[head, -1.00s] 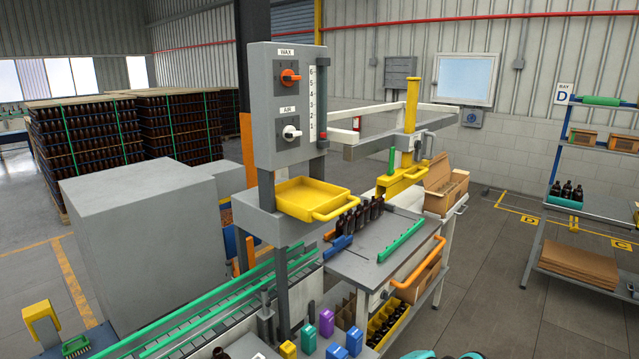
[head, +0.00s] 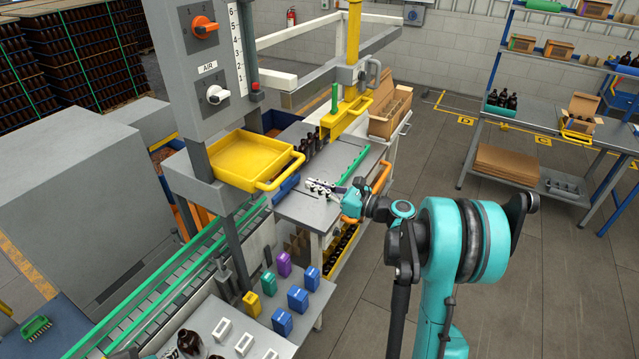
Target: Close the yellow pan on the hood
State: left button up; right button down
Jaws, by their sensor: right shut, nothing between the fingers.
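The yellow pan (head: 250,160) sticks out from the lower front of the grey hood (head: 205,70), below the AIR knob. Its yellow bar handle (head: 283,173) faces right, toward my right arm. The pan's inside looks empty. My right gripper (head: 309,186) is shut and empty, above the grey worktable and to the right of the pan handle. A gap shows between the fingertips and the handle. My left gripper is not in view.
A blue handle (head: 286,188) lies just below the pan handle, close to my right gripper. A green rail (head: 352,160) and dark bottles (head: 312,142) stand on the worktable (head: 300,208).

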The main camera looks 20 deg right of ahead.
jog(key=p, duration=0.2)
send_near(265, 166)
jog(key=shift+w+a+f, duration=0.25)
jog(key=shift+w, duration=0.1)
jog(key=shift+w+a+f, duration=0.1)
jog(key=shift+w+a, duration=0.25)
jog(key=shift+w, duration=0.2)
jog(key=shift+s, duration=0.1)
jog(key=b+x, duration=0.3)
jog(key=x, duration=0.5)
jog(key=shift+d, duration=0.1)
